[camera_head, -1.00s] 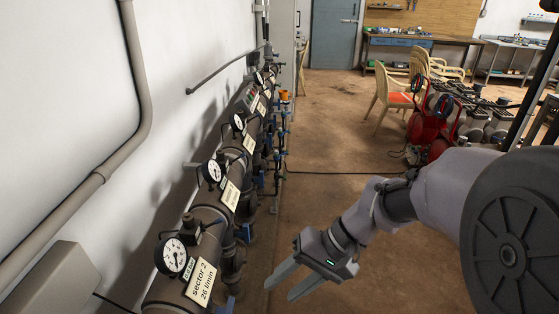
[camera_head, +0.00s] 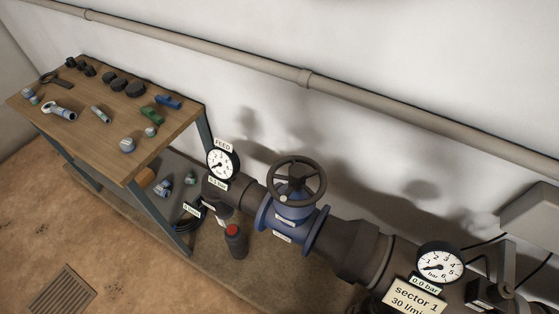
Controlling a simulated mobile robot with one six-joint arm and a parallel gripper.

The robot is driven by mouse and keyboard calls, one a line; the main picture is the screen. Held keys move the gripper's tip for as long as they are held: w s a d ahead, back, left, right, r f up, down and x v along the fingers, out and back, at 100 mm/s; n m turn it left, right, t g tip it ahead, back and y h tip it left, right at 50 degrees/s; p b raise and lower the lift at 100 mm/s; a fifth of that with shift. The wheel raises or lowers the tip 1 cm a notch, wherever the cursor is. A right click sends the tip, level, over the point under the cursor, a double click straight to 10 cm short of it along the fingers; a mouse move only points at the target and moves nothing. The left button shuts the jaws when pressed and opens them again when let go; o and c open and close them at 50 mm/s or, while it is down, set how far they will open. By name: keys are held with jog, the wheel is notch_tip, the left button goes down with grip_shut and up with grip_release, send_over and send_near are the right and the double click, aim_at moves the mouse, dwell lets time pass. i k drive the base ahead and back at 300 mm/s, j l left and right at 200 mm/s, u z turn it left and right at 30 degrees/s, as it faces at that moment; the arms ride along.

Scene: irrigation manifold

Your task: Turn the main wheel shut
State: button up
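The main wheel (camera_head: 296,182) is a dark round handwheel with spokes. It sits on top of a blue valve body (camera_head: 291,225) in the pipe, near the middle of the view. The feed gauge (camera_head: 222,164) stands on the pipe just left of the wheel, with a small 0.1 bar tag under it. The sector 1 gauge (camera_head: 439,262) is to the right and its tag reads 0.0 bar. My gripper is not in this view, and nothing touches the wheel.
A wooden workbench (camera_head: 108,130) with fittings and tools stands left of the pipe. A dark bottle with a red cap (camera_head: 235,242) is below the feed end. A grey box (camera_head: 531,215) is on the wall at right. Open floor (camera_head: 130,240) lies at front left.

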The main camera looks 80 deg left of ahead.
aim_at(297, 176)
jog(key=u, duration=2.7)
